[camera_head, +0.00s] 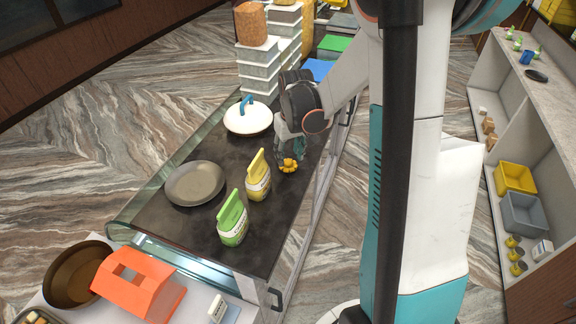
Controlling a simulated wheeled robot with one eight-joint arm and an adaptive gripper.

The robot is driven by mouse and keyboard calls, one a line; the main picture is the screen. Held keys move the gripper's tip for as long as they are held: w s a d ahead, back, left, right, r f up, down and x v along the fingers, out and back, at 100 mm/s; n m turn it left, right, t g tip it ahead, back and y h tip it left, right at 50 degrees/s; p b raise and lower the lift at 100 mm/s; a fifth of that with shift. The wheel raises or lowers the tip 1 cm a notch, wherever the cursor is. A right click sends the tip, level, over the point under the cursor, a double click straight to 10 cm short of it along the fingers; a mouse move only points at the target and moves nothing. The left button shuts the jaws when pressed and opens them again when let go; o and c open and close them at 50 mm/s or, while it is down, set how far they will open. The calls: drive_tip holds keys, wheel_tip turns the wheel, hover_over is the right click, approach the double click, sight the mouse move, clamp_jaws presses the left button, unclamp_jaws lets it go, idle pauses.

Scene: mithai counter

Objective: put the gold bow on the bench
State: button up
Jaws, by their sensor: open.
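The gold bow (289,166) is a small yellow-orange thing on the dark counter top (205,228), near its right edge. My gripper (289,157) points down just above the bow, with its fingers open close around or beside it. I cannot tell if they touch it. The fingers partly hide the bow's top. I cannot tell which surface is the bench; a long pale bench-like unit (497,75) with shelves stands at the right.
A yellow bag (258,180) and a green bag (233,222) stand near the bow. A dark pan (194,184) and a white lidded dish (248,120) are also on the counter. Stacked white boxes (258,75) stand behind. An orange holder (137,286) is at the lower left.

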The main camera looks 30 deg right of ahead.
sight(288, 162)
drive_tip(key=f, duration=0.1)
drive_tip(key=w+f, duration=0.1)
drive_tip(key=f+p, duration=0.1)
drive_tip(key=shift+w+d+f, duration=0.15)
drive_tip(key=shift+d+f, duration=0.05)
drive_tip(key=shift+d, duration=0.15)
drive_tip(key=shift+f, duration=0.65)
drive_tip(key=c, duration=1)
drive_tip(key=shift+o, duration=0.2)
drive_tip(key=shift+r, duration=0.2)
wheel_tip(288, 162, up, 20)
drive_tip(key=shift+f+b, duration=0.25)
drive_tip(key=shift+b, duration=0.55)
drive_tip(key=shift+c, duration=0.2)
drive_tip(key=shift+r, duration=0.1)
